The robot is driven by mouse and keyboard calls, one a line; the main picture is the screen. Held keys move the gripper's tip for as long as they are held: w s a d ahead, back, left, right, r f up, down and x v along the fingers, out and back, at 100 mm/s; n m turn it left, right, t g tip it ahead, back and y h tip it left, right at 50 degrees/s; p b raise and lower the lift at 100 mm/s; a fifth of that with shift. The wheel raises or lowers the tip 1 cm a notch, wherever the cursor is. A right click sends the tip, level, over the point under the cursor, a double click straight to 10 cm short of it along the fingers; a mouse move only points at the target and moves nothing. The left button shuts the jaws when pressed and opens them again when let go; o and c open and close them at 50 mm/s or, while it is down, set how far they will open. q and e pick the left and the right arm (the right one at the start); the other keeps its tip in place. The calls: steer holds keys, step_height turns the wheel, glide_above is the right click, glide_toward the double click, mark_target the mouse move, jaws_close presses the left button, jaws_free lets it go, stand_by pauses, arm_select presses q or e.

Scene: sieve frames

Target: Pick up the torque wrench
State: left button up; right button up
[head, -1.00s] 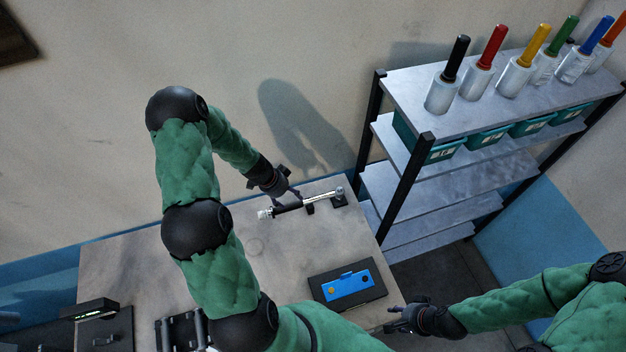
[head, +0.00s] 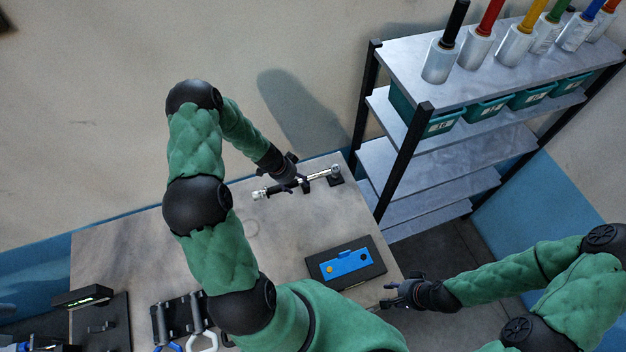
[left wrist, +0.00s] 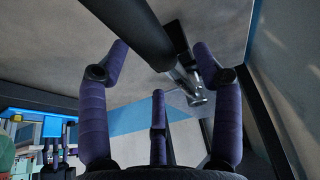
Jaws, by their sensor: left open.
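The torque wrench lies near the far edge of the table, on small dark supports. Its silver shaft (head: 318,176) runs to the right of my left gripper, and its other end (head: 259,194) shows to the left. My left gripper (head: 299,186) is open at the middle of the wrench and hides part of it. In the left wrist view, a thick dark bar of the wrench (left wrist: 132,28) passes between the spread purple fingers (left wrist: 160,75), with a silver part beyond. Contact cannot be told. My right gripper (head: 386,296) is by the table's right edge, away from the wrench.
A dark case with a blue panel (head: 347,262) lies at the table's right side. A rack with tools (head: 180,320) and a dark stand (head: 100,325) are at the front left. A shelf unit (head: 440,165) with bins and wrapped rolls stands right. The table's middle is partly clear.

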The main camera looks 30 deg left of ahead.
arm_select(q)
steer(key=shift+w+d+f, duration=0.1)
steer(key=shift+w+f, duration=0.1)
steer(key=shift+f, duration=0.35)
steer(key=shift+s+r, duration=0.1)
jaws_close()
